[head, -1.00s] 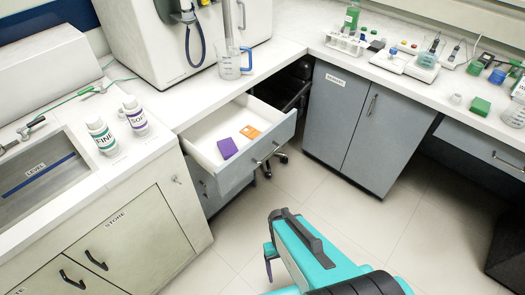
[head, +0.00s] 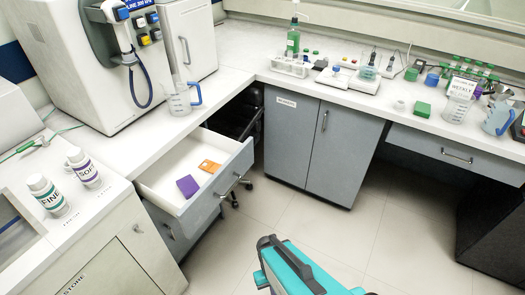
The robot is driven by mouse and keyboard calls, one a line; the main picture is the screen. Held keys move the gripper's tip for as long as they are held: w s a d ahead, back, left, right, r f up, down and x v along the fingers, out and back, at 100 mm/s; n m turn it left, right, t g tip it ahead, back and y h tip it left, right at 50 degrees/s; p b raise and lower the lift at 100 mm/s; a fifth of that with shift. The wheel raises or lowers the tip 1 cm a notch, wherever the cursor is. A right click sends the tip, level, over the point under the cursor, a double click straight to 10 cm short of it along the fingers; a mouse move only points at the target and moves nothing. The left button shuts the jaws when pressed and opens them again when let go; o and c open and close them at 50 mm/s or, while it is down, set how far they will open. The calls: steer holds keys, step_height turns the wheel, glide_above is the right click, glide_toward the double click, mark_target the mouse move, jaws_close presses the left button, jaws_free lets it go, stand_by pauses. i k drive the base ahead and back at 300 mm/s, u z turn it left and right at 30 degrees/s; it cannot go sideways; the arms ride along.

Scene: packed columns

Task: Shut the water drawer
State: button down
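An open drawer (head: 217,190) with a grey front and white inside sticks out from under the left counter. A purple block (head: 188,186) and an orange block (head: 209,166) lie in it. Its front carries a metal handle (head: 235,186). I cannot read any label on it, so I cannot tell if it is the water drawer. A second drawer (head: 452,155) with a handle sits under the right counter and looks shut. My teal arm shows at the bottom middle, apart from the open drawer; my gripper's fingers cannot be made out.
Two labelled bottles (head: 48,195) stand on the left counter. A clear jug (head: 181,99) stands on the counter behind the open drawer. A grey two-door cabinet (head: 315,150) stands right of the drawer. The floor (head: 300,215) between is clear.

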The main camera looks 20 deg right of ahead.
mark_target(156, 185)
steer(key=z, duration=0.15)
steer(key=k, duration=1.35)
steer(key=u, duration=1)
steer(key=i, duration=1)
steer(key=u, duration=0.05)
